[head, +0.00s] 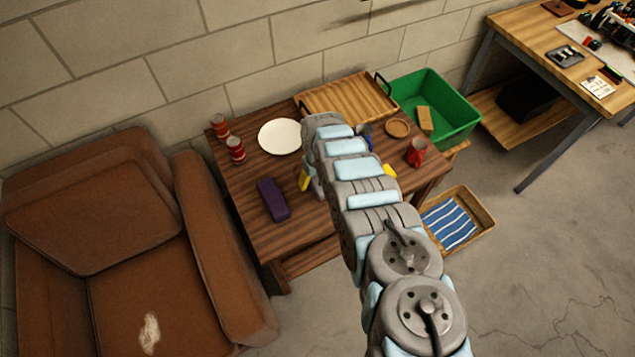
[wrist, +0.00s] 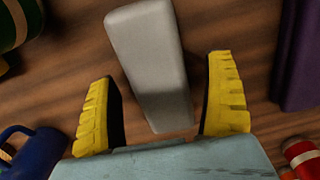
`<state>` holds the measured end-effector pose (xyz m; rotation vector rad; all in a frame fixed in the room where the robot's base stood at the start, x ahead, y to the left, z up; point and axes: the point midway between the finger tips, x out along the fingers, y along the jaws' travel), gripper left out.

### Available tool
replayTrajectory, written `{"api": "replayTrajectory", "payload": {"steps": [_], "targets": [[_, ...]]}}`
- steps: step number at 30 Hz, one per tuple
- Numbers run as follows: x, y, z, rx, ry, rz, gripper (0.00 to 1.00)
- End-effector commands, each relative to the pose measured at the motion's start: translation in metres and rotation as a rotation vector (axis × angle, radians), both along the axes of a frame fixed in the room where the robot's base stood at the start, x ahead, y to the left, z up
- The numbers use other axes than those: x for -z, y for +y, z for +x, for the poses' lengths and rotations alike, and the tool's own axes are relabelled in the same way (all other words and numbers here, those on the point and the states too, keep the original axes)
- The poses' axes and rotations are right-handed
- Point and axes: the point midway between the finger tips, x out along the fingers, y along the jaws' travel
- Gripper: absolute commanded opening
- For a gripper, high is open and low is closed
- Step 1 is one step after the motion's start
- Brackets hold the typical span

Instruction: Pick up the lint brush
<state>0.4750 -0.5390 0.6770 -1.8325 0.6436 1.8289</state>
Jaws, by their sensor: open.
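A long pale grey block (wrist: 148,60), which looks like the lint brush, lies on the brown wooden table (head: 245,192). In the wrist view it sits between the two yellow fingers of my gripper (wrist: 164,78), slightly tilted, with a gap on each side. Its far end reaches past the fingertips. In the head view my arm hides it; only the yellow fingers of my gripper (head: 346,176) show on either side of the arm. My gripper is open and holds nothing.
A purple block (head: 272,200) lies left of my gripper. A white plate (head: 280,136), red cans (head: 236,150), a blue mug (wrist: 35,152) and a red mug (head: 417,152) stand around. A wooden tray (head: 345,97) and a green bin (head: 452,128) are behind.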

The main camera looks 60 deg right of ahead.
Motion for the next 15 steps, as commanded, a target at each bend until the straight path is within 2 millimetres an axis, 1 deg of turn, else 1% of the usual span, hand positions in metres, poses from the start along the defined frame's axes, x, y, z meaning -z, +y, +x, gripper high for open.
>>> {"api": "replayTrajectory", "payload": {"steps": [1, 4, 15], "targets": [[0.0051, 0.0008, -0.0001, 0.000, 0.000, 0.001, 0.85], [0.0090, 0.0015, -0.0011, 0.000, 0.002, 0.002, 0.85], [0.0096, 0.0005, -0.0010, 0.000, 0.002, 0.000, 0.85]]}}
